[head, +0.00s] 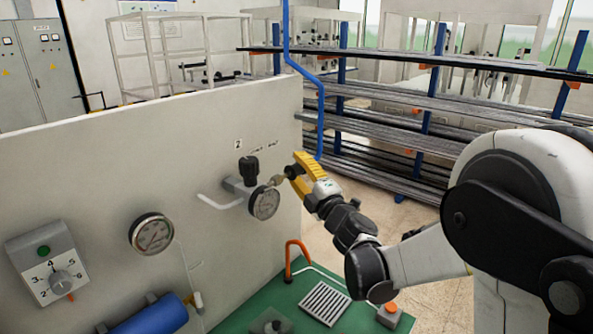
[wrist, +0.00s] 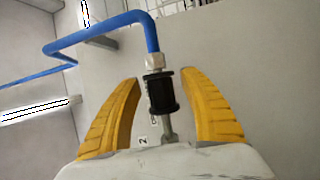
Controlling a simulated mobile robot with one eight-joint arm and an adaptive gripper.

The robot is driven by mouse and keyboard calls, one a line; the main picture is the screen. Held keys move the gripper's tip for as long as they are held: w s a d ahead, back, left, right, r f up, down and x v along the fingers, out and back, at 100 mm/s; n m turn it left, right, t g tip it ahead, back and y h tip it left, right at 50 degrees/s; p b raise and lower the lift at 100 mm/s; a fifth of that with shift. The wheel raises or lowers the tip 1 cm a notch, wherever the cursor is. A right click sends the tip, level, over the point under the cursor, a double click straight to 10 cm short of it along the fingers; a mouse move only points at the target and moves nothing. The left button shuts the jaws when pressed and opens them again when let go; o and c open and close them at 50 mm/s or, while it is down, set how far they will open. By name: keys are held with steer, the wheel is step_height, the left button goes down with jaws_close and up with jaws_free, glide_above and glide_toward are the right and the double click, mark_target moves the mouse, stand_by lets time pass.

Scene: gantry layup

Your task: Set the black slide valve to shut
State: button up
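The black slide valve (wrist: 161,93) is a short dark sleeve on a metal stem, with a silver fitting and a blue pipe (wrist: 110,28) beyond it in the wrist view. My gripper (wrist: 160,78) is open, with one yellow finger on each side of the sleeve and a visible gap on both sides. In the head view, my gripper (head: 297,174) is at the right end of the pale panel, beside a round gauge. A small dark part of the valve (head: 292,171) shows between the fingers; the rest is hidden there. I cannot tell the sleeve's setting.
The panel (head: 110,150) carries a black knob (head: 249,168), a gauge (head: 264,203) close to my gripper, another gauge (head: 151,234) and a numbered dial (head: 62,283). An orange bent handle (head: 291,262) rises from the green base below. Shelving (head: 400,133) stands behind.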

steer(key=shift+s+a, duration=0.1)
steer(key=v, duration=1.2)
steer(key=s+d+f+m+g+h+b, duration=0.2)
steer(key=s+d+m+h, duration=0.1)
steer(key=d+m+h, duration=0.4)
steer(key=s+d+f+m+g+h+b, duration=0.1)
steer(key=s+d+f+m+h+b, duration=0.15)
steer(key=s+d+m, duration=0.4)
steer(key=s+a+f+m+g+y+b, duration=0.1)
steer(key=s+a+f+m+g, duration=0.2)
steer(key=s+f, duration=0.3)
steer(key=s+a+f+m+g+y+b, duration=0.1)
steer(key=s+f+m+g, duration=0.4)
steer(key=s, duration=0.5)
step_height(320, 180, down, 2)
steer(key=shift+s+a+f+b, duration=0.25)
steer(key=shift+a+b, duration=0.45)
steer(key=shift+a, duration=0.35)
